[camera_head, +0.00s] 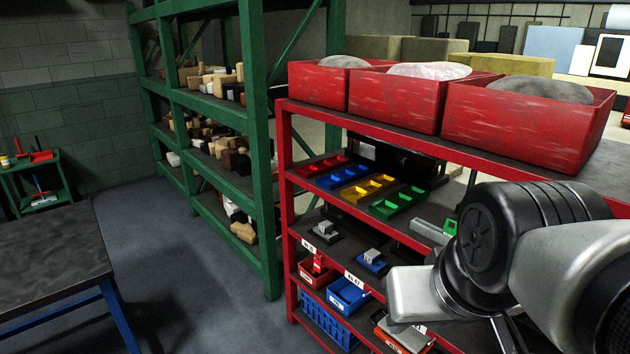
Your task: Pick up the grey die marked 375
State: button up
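Several small grey blocks that could be dies stand on the red shelf rack. One grey block (324,228) sits on a dark base at the left of the middle shelf. Another grey block (372,256) sits on a blue base to its right. A longer grey-green piece (432,231) lies further right, partly behind my arm. No marking 375 can be read on any of them, so I cannot tell which is the one named. My arm fills the lower right, in front of the rack. My gripper's fingers are not visible.
The red rack (288,222) carries red bins (400,98) on top and coloured trays (370,188) below. Red and blue bins (348,296) stand on a lower shelf. A green rack (262,160) stands left of it. A dark table (50,260) is at left, with open floor between.

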aim_at(324, 230)
jog(key=i+j+z, duration=0.25)
jog(key=i+j, duration=0.15)
jog(key=i+j+z, duration=0.25)
jog(key=i+j, duration=0.25)
jog(key=i+j+z, duration=0.1)
jog(key=j, duration=0.25)
jog(key=i+j+z, duration=0.15)
jog(key=i+j, duration=0.2)
jog(key=i+j+z, duration=0.1)
jog(key=j, duration=0.25)
jog(key=i+j+z, duration=0.1)
jog(key=j, duration=0.55)
jog(key=i+j+z, duration=0.1)
jog(key=j, duration=0.5)
jog(key=i+j+z, duration=0.1)
jog(key=j, duration=0.55)
